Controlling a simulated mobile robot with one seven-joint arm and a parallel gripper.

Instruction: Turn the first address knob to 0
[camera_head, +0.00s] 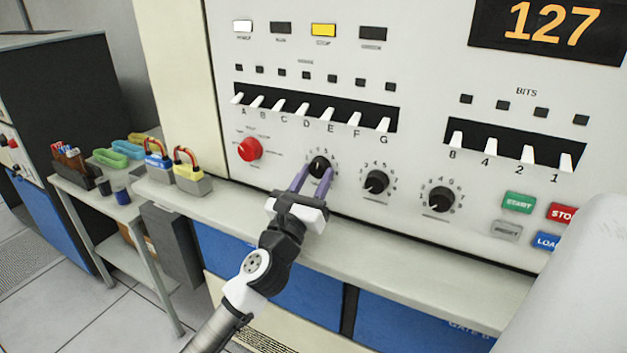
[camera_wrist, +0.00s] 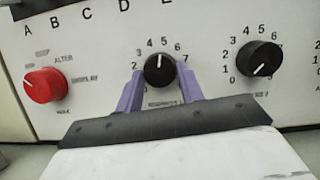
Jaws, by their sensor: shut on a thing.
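The first address knob (camera_head: 319,165) is a round black knob on the pale console panel, left of two similar black knobs. It also shows in the wrist view (camera_wrist: 159,71), where its white pointer line points up, near the 4 and 5 on its dial. My gripper (camera_head: 314,176) has its two purple fingers on either side of this knob, shut on it; the wrist view shows the same.
A red selector knob (camera_head: 250,149) is to the left. Two more black knobs (camera_head: 376,182) (camera_head: 439,199) are to the right. White lever switches (camera_head: 303,108) run above. A narrow ledge (camera_head: 385,245) juts out below, with padlock-like blocks (camera_head: 192,178) at its left.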

